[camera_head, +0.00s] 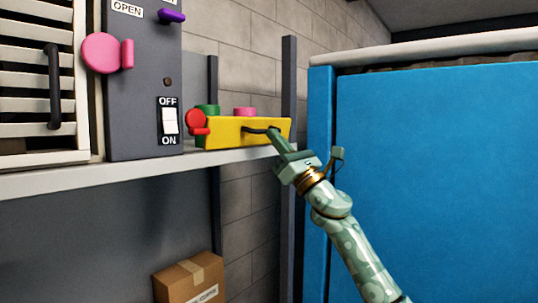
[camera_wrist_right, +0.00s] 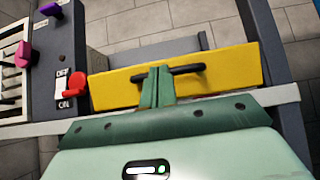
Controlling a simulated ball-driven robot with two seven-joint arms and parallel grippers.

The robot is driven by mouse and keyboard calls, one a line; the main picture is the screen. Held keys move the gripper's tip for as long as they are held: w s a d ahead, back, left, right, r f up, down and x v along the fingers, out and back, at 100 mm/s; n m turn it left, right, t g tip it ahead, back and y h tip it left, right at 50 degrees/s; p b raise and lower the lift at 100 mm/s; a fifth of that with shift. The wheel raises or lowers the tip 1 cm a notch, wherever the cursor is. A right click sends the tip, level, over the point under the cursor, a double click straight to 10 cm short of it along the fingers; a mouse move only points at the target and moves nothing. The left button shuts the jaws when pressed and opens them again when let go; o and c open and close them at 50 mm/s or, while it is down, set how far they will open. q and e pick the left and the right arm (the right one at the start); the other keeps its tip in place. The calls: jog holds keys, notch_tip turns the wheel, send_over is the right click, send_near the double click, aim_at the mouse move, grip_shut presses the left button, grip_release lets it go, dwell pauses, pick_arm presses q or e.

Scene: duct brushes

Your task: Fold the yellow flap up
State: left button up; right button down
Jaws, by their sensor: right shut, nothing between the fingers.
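The yellow flap (camera_head: 225,133) is a long panel at the right end of the shelf, with a dark bar handle (camera_head: 258,130) on its face. The flap also shows in the wrist view (camera_wrist_right: 235,70), with the handle (camera_wrist_right: 188,70) across its middle. My right gripper (camera_head: 275,135) is at the right part of the handle in the head view. In the wrist view its fingers (camera_wrist_right: 157,85) are together, empty, and overlap the left part of the handle. I cannot tell whether they touch it. My left gripper is not in view.
A red knob (camera_head: 197,122) is at the flap's left end. Green (camera_head: 208,110) and pink (camera_head: 245,111) pieces show behind the flap. A grey switch panel (camera_head: 140,90) stands left on the shelf (camera_head: 60,183). A blue panel (camera_head: 440,170) is close on the right.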

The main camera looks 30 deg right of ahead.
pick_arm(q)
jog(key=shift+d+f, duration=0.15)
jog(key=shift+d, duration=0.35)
pick_arm(e)
jog(key=shift+w+r, duration=0.2)
jog(key=shift+r, duration=0.35)
jog(key=shift+w+r, duration=0.15)
jog(key=shift+r, duration=0.35)
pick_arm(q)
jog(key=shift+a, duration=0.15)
